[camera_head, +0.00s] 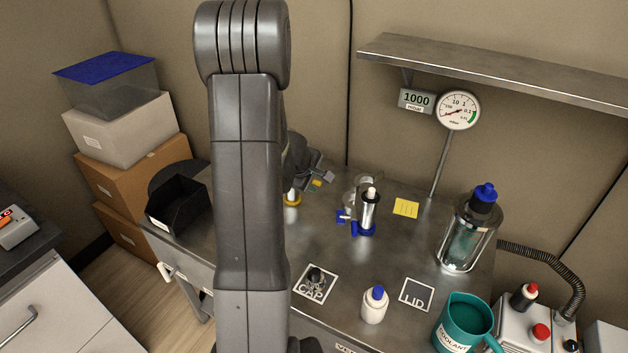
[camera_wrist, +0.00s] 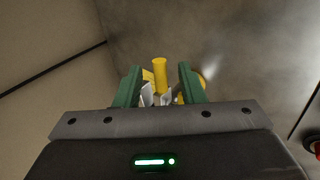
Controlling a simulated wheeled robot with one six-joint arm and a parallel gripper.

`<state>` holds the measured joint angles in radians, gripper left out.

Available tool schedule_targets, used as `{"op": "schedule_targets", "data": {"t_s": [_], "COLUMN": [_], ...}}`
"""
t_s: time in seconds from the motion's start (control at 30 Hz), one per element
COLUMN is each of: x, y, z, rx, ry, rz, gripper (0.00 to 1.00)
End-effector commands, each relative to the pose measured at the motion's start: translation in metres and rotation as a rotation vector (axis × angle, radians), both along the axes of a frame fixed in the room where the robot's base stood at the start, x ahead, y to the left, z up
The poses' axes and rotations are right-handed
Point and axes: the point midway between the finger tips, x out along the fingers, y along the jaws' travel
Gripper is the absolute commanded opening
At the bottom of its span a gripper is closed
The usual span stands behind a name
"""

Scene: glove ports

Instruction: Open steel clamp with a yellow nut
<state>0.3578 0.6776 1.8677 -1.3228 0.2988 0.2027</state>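The yellow nut (camera_wrist: 160,76) shows in the wrist view as a yellow cylinder. Pale metal pieces (camera_wrist: 148,95), apparently the steel clamp, show just below it. My gripper (camera_wrist: 160,80) has two green fingers, one on each side of the nut, with a visible gap on both sides. It is open, and nothing is gripped. In the head view my gripper (camera_head: 318,179) is partly behind my arm, at the back left of the bench. A small yellow base (camera_head: 292,202) shows below it. My arm hides most of the clamp there.
A similar steel holder with blue parts (camera_head: 366,212) stands to the right. A lidded glass vessel (camera_head: 464,240), white bottle (camera_head: 374,308) and teal coolant jug (camera_head: 460,322) stand farther right. A black bin (camera_head: 176,208) is left. A shelf (camera_head: 500,66) overhangs the back right.

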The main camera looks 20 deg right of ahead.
Motion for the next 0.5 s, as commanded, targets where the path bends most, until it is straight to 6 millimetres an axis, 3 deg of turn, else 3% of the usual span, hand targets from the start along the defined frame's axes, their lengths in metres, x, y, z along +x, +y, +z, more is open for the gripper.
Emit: {"op": "schedule_targets", "data": {"t_s": [0.03,0.2,0.5], "x": [0.0,-0.0001,-0.0006], "y": [0.0,0.0002,0.0019], "z": [0.0001,0.0001,-0.0003], "rx": [0.0,0.0,0.0], "ry": [0.0,0.0,0.0], "rz": [0.0,0.0,-0.009], "gripper": [0.28,0.0,0.0]}}
